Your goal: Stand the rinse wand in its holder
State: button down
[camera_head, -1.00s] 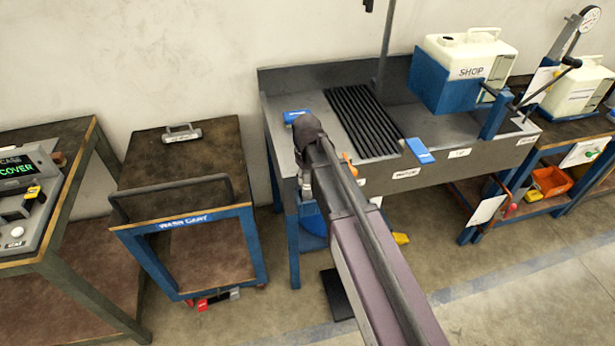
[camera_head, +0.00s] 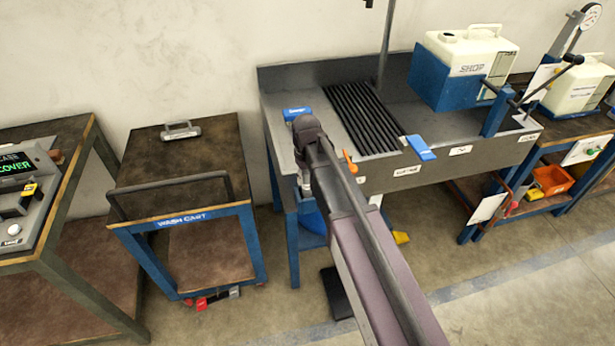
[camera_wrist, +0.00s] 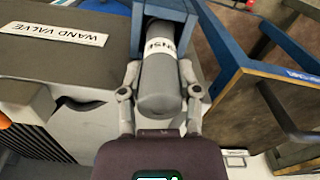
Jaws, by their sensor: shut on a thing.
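The rinse wand (camera_wrist: 160,85) is a thick grey cylinder with a white band label, seen close up in the wrist view. My gripper (camera_wrist: 158,82) is shut on it, with one finger on each side. The blue holder (camera_wrist: 178,10) frames the wand's far end, between blue side walls. I cannot tell how deep the wand sits in it. In the head view my gripper (camera_head: 304,185) is at the front left corner of the wash bench, mostly behind my wrist. The wand and holder are largely hidden there.
The grey wash bench (camera_head: 375,180) has a black slatted grate (camera_head: 362,118) and a blue-handled item (camera_head: 419,148). An orange lever (camera_head: 349,162) is beside my arm. The wash cart (camera_head: 180,190) stands close on the left. A white SHOP tank (camera_head: 470,60) is at the right.

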jog(key=shift+f+b, duration=0.3)
jog(key=shift+f, duration=0.05)
jog(key=shift+c, duration=1.2)
grip_release()
jog(key=shift+r, duration=0.1)
